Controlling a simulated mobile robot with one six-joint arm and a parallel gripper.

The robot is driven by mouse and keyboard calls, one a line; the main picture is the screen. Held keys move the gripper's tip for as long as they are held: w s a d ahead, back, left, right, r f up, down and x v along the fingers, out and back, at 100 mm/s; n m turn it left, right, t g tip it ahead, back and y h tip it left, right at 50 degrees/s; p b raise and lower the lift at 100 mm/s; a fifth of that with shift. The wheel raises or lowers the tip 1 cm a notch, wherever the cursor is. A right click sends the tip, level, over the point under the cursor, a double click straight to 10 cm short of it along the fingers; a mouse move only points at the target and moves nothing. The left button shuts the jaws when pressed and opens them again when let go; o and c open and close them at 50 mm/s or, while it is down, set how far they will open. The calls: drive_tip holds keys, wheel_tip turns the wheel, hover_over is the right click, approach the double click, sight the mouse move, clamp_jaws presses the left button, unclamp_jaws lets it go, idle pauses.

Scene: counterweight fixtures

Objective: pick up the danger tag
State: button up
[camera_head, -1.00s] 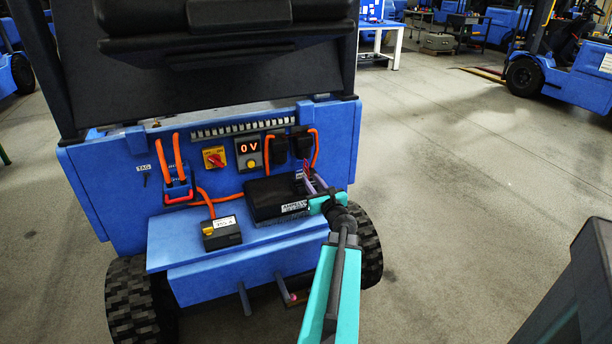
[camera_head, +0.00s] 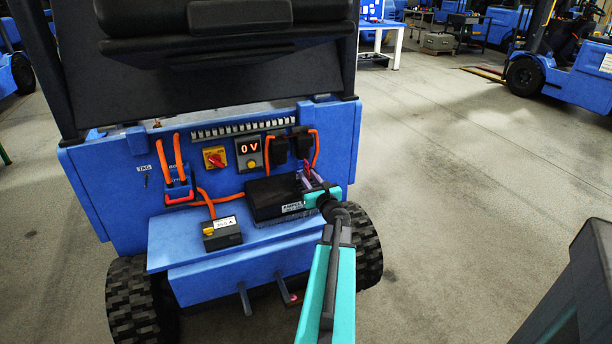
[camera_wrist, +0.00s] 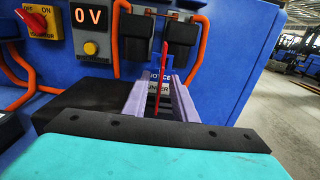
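The danger tag shows in the wrist view as a thin red plate (camera_wrist: 161,72) seen nearly edge-on, upright between my fingers. In the head view it is a small red patch (camera_head: 308,167) below the right-hand black connector. My gripper (camera_head: 308,181) reaches in over the right end of the black box. In the wrist view my gripper (camera_wrist: 161,88) has its two pale purple fingers apart, one on each side of the tag, with gaps visible. The tag's face and what it hangs from are not clear.
Black connectors (camera_wrist: 181,40) with orange cables (camera_wrist: 201,50) are close above. The black box (camera_head: 270,200) lies beneath my gripper. A 0 V display (camera_head: 248,148) and a red rotary switch (camera_head: 215,157) are to the left.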

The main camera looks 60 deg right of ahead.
drive_tip(key=shift+x, duration=1.1)
clamp_jaws()
